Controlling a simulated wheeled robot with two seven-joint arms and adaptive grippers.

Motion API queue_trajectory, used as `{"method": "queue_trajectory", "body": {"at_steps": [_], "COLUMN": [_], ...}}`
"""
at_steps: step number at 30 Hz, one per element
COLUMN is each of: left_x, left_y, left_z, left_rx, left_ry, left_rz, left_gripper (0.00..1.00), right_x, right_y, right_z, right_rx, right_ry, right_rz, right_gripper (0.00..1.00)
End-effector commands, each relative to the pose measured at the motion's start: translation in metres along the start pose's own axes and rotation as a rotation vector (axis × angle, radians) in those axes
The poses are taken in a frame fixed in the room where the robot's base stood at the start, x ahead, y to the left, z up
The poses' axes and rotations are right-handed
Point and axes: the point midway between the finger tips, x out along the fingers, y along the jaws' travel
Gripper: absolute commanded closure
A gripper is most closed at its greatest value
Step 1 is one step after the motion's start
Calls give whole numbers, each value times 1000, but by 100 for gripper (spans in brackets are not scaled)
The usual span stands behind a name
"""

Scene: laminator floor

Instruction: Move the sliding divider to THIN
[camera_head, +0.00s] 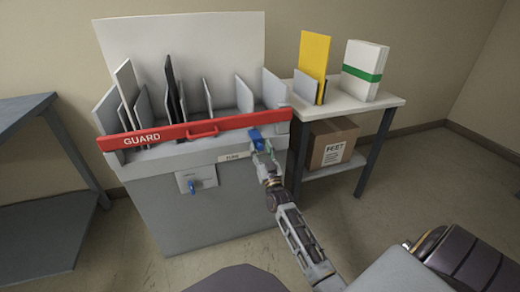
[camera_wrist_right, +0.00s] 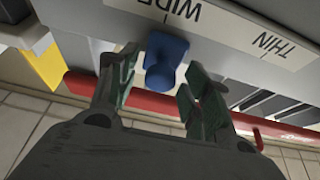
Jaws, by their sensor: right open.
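The sliding divider's blue knob (camera_head: 256,137) is at the right front of the grey machine (camera_head: 195,215). In the wrist view the blue knob (camera_wrist_right: 166,62) is beside the word WIDE on a white label strip (camera_wrist_right: 222,25), which shows upside down. THIN is farther along that strip, right in the wrist view and left of the knob in the head view. My right gripper (camera_head: 264,151) is open, with its fingers on either side of the knob in the wrist view (camera_wrist_right: 163,78). Contact cannot be told. My left gripper is out of view.
A red GUARD bar (camera_head: 165,135) with a handle crosses the front of the machine above the label. Several upright grey plates stand behind it. A blue switch (camera_head: 193,187) is on the front panel. A side table (camera_head: 345,108) on the right holds yellow and white items.

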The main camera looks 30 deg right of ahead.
Motion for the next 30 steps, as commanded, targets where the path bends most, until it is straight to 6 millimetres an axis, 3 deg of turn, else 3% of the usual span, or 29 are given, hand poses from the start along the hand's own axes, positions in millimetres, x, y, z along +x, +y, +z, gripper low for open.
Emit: {"method": "queue_trajectory", "body": {"at_steps": [17, 28, 30], "left_x": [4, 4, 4], "left_y": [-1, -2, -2], "left_z": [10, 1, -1], "left_rx": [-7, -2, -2], "left_ry": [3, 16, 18], "left_rz": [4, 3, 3], "left_gripper": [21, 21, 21], "right_x": [12, 12, 12], "right_y": [0, 0, 0], "right_z": [0, 0, 0], "right_rx": [0, 0, 0], "right_ry": [-1, 0, 0], "right_rz": [0, 0, 0], "right_gripper": [51, 98, 100]}}
